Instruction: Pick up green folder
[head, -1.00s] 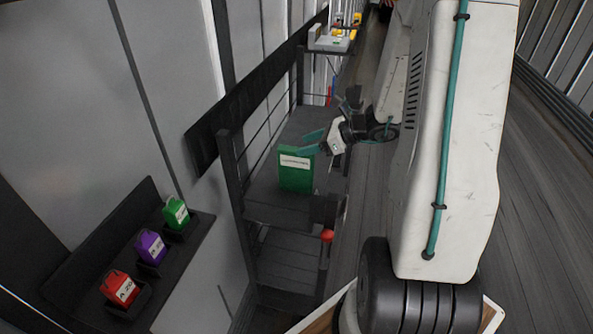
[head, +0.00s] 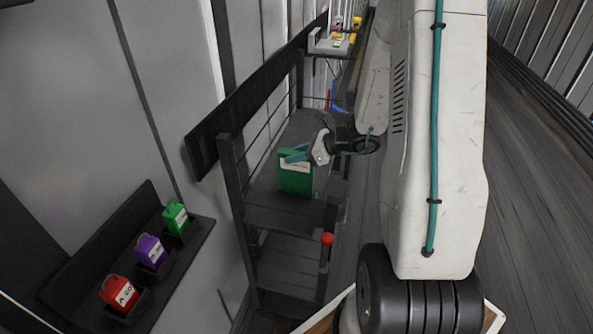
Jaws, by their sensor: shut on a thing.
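The green folder (head: 296,183) stands upright on the upper shelf (head: 262,212) of a dark metal rack, with a white label near its top. My gripper (head: 297,155) is at the folder's top edge, its teal fingers shut on it. The fingers and wrist cover part of the label and the upper right corner. The folder's base appears to be at shelf level; I cannot tell whether it touches.
A wall ledge at lower left holds a red (head: 118,292), a purple (head: 151,251) and a green tagged item (head: 175,217). A red ball-topped knob (head: 327,239) is at the rack's front right. A light tray (head: 331,43) with small yellow items stands farther back.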

